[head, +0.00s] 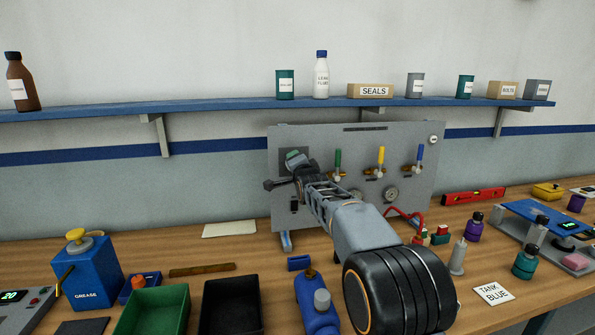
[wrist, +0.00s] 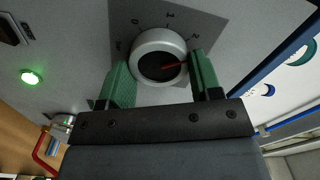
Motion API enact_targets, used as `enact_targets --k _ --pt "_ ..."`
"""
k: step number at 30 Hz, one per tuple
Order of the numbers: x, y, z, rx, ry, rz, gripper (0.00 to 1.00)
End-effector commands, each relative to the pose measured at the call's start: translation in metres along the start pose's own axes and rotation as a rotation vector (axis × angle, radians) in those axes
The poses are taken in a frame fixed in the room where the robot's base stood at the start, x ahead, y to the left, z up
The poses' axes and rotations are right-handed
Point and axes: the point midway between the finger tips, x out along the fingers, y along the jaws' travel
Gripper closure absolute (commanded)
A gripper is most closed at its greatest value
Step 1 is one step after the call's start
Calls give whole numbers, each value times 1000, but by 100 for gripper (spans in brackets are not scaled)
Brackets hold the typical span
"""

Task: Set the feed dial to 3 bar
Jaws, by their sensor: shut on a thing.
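The feed dial (wrist: 158,43) is a round pale knob with a dark face and a red pointer, on a grey scale plate (wrist: 205,24) in the wrist view. The pointer aims right and slightly up in that view. Scale marks around the knob are small and turned, so I cannot read the setting surely. My gripper (wrist: 160,74) is shut on the dial, one green finger at each side of it. In the head view my gripper (head: 293,168) reaches the left part of the grey panel (head: 330,145) and mostly hides the dial.
Green, yellow (head: 381,156) and blue levers stand right of the dial on the panel, with gauges (head: 391,195) below. A green light (wrist: 30,77) glows on the panel. Bins (head: 160,312), bottles and a red hose (head: 412,214) crowd the bench.

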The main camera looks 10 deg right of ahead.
Motion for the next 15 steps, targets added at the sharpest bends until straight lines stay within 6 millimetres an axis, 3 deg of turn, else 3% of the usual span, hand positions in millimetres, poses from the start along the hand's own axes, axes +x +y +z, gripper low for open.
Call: enact_targets --k 15 --pt "0 2 1 432 0 1 65"
